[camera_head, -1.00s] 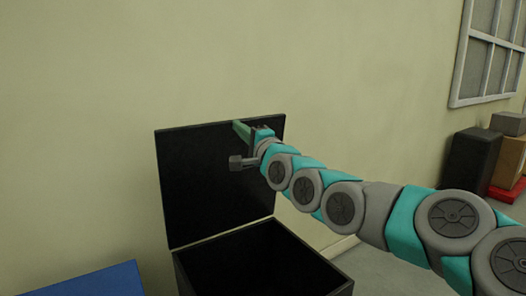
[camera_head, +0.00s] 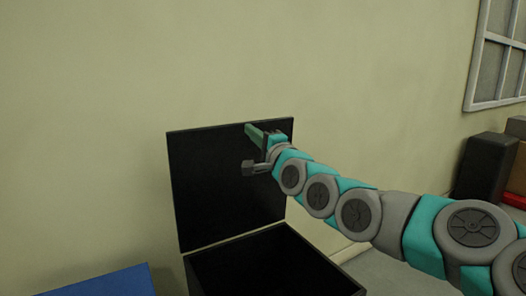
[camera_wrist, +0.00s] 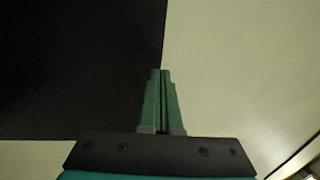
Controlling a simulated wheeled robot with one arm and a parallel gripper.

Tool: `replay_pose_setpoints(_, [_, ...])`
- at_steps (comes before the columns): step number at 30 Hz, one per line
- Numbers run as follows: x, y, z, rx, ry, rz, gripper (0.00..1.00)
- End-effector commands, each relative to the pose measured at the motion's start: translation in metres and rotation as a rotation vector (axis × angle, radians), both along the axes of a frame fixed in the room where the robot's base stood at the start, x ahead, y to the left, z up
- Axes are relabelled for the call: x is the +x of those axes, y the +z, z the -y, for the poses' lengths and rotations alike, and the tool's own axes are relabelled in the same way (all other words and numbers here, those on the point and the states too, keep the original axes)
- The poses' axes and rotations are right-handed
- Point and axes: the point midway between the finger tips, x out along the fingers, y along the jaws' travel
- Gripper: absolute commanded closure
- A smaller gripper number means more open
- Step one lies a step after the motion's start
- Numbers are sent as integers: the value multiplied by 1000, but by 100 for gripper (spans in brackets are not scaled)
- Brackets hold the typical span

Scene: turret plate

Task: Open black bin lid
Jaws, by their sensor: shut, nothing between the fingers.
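The black bin (camera_head: 270,262) stands against the wall, and its dark inside shows from above. Its black lid (camera_head: 215,190) stands upright at the back, raised well off the opening. My gripper (camera_head: 254,131) is at the upper right part of the lid, in front of its face. In the wrist view the lid (camera_wrist: 75,65) fills the left side, and my gripper's green fingers (camera_wrist: 160,85) lie together, empty, over the lid's side edge. I cannot tell whether the fingertips touch the lid.
A blue box or surface (camera_head: 100,283) is at the lower left, beside the bin. A dark box (camera_head: 484,166) and other boxes stand at the far right under a window (camera_head: 497,60). The pale wall is close behind the lid.

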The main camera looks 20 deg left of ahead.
Motion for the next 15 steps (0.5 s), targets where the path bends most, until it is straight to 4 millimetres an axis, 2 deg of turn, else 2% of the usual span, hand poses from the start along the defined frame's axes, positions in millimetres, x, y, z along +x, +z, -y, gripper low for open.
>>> replay_pose_setpoints(3, [-11, -3, 18, 5, -3, 1, 100])
replay_pose_setpoints(15, [-56, -7, 69, 3, -2, 2, 100])
